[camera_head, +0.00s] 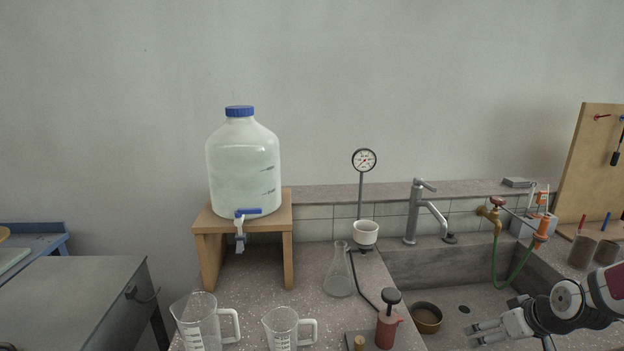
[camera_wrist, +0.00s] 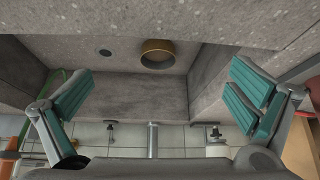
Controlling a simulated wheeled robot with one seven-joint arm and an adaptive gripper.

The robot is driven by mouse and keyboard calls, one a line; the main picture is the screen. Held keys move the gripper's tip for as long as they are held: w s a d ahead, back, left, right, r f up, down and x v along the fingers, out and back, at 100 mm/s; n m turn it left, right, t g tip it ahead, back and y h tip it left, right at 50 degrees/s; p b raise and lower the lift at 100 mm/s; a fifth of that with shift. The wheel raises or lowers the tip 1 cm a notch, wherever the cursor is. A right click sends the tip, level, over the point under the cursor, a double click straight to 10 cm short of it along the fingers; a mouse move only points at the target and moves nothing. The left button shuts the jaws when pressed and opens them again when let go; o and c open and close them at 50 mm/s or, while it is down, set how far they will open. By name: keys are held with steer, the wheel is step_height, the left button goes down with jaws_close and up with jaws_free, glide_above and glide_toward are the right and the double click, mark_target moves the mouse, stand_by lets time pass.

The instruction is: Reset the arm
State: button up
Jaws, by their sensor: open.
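My gripper (camera_head: 474,335) is at the lower right of the head view, over the front part of the sink (camera_head: 440,262). My arm comes in from the right edge. In the wrist view my gripper (camera_wrist: 160,92) shows two teal-padded fingers spread wide apart, with nothing between them. Beyond the fingers are the sink wall, the drain (camera_wrist: 105,52) and a brass-coloured round bowl (camera_wrist: 158,46) on the sink floor. The bowl also shows in the head view (camera_head: 427,328), to the left of my gripper and apart from it.
A carboy (camera_head: 243,165) stands on a wooden stand (camera_head: 288,245). Measuring jugs (camera_head: 200,325), a flask (camera_head: 339,275) and a red bottle (camera_head: 386,330) stand left of the sink. A tap (camera_head: 413,215), a green hose (camera_head: 515,270) and pots (camera_head: 580,251) are around the sink.

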steer(key=shift+s+a+r, duration=0.1)
steer(key=shift+s+r, duration=0.05)
steer(key=shift+s, duration=0.1)
steer(key=shift+w+a, duration=0.15)
steer(key=shift+a, duration=0.1)
steer(key=shift+s+a+r+g+b, duration=0.25)
steer(key=shift+s+a+g+b, duration=0.2)
steer(key=shift+a+g, duration=0.2)
steer(key=s+a+r+g+h+b, duration=0.3)
steer(key=s+a+r+g+b, duration=0.15)
steer(key=s+a+r, duration=0.7)
steer(key=s+a+r+m+y+b, duration=0.15)
steer(key=s+a+b, duration=0.35)
steer(key=s+a, duration=0.85)
step_height(320, 180, up, 16)
steer(key=s+d+t+p, duration=0.1)
steer(key=d+t+p, duration=0.1)
steer(key=p, duration=1.2)
steer(key=shift+s+t+y, duration=0.2)
steer(key=shift+t+y, duration=0.15)
steer(key=shift+t, duration=0.35)
